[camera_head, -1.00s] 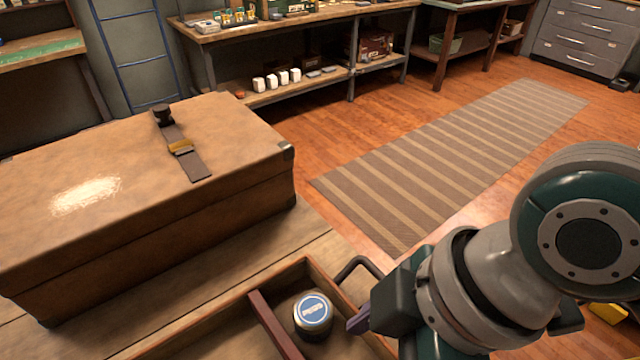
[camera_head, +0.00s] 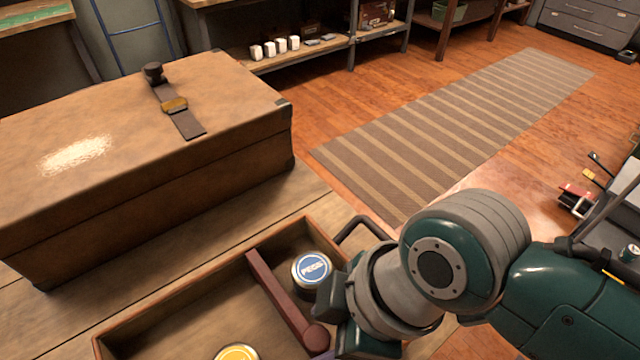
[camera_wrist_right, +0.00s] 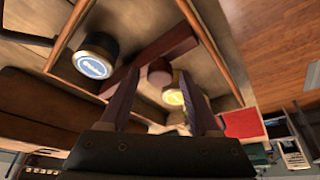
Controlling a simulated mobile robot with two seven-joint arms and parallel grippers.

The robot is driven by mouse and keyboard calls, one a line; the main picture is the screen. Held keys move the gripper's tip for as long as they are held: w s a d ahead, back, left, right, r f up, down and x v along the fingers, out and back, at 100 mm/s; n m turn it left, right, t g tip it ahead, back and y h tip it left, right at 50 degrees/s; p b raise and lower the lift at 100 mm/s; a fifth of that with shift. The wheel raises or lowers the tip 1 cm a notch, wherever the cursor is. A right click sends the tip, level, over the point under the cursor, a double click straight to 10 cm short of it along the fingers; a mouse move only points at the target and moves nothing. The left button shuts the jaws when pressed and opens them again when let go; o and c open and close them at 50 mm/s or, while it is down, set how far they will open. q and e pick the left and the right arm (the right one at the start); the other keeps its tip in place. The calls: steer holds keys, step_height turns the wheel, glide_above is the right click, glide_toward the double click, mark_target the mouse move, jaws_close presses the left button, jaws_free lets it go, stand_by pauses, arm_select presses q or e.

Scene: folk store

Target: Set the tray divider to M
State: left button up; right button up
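The wooden tray (camera_head: 175,294) lies on the bench, with a dark red divider bar (camera_head: 275,290) across its inside. The bar has a round knob (camera_head: 316,337) at its near end. My right gripper (camera_head: 330,352) is low at that end, its fingers mostly hidden behind the wrist in the head view. In the right wrist view the two fingers (camera_wrist_right: 158,80) are apart, with the knob (camera_wrist_right: 160,71) between or just beyond their tips; contact cannot be told. The divider (camera_wrist_right: 162,45) shows behind it. No letter M is legible. My left gripper is out of view.
A blue-labelled tin (camera_head: 312,270) stands right of the divider; a yellow-lidded tin (camera_head: 237,353) is on its left. A large brown case (camera_head: 150,200) stands behind the tray. A black handle (camera_head: 355,228) sticks out from the tray's right side.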

jaws_close()
stand_by(1.2)
